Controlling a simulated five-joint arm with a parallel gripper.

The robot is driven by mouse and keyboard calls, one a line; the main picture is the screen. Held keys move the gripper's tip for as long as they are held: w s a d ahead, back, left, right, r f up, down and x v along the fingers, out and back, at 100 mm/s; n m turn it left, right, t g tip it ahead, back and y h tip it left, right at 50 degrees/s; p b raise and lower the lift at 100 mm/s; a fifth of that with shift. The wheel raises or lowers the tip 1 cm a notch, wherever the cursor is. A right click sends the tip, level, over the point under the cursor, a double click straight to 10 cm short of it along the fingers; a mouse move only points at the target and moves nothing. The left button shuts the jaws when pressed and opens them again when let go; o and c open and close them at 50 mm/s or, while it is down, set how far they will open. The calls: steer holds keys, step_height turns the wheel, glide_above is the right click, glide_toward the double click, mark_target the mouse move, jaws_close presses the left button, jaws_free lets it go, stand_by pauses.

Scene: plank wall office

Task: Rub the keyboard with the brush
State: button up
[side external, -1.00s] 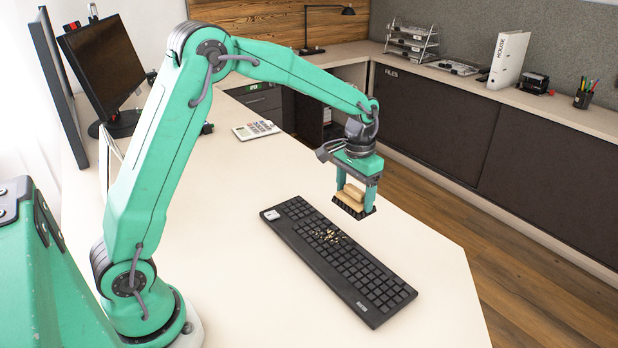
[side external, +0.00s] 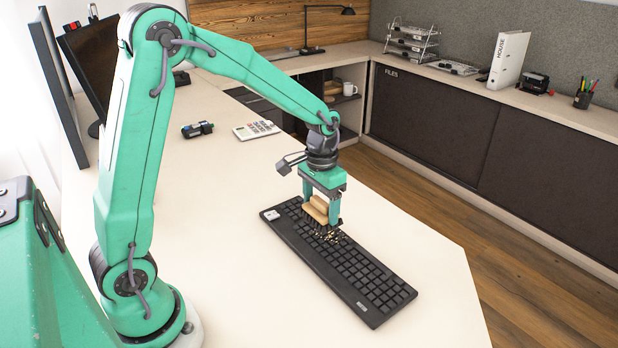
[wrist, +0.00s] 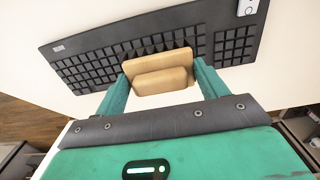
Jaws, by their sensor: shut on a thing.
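The black keyboard (side external: 358,276) lies on the pale desk, with small tan crumbs (side external: 330,236) near its middle. My gripper (side external: 320,212) is shut on the wooden-backed brush (side external: 316,208), with its dark bristles facing down. The brush is over the far half of the keyboard, by the crumbs; I cannot tell for certain whether the bristles touch the keys. In the wrist view the brush (wrist: 160,75) sits between the green fingers, and its bristles overlap the keyboard (wrist: 90,62). There the brush hides the crumbs.
A calculator (side external: 256,130) and a small dark device (side external: 198,129) lie farther back on the desk. Monitors (side external: 82,70) stand at the left.

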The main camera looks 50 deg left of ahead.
steer(key=shift+f, duration=3.1)
steer(key=shift+w+f, duration=0.4)
steer(key=shift+w, duration=0.15)
steer(key=shift+c, duration=0.3)
steer(key=shift+w+f, duration=0.2)
steer(key=shift+w, duration=3.15)
steer(key=shift+s, duration=3.75)
steer(key=shift+s+a, duration=0.1)
steer(key=shift+s, duration=0.1)
steer(key=shift+a, duration=0.35)
steer(key=shift+w, duration=3.8)
steer(key=shift+s, duration=3.85)
steer(key=shift+w+r, duration=0.15)
steer(key=shift+r, duration=4)
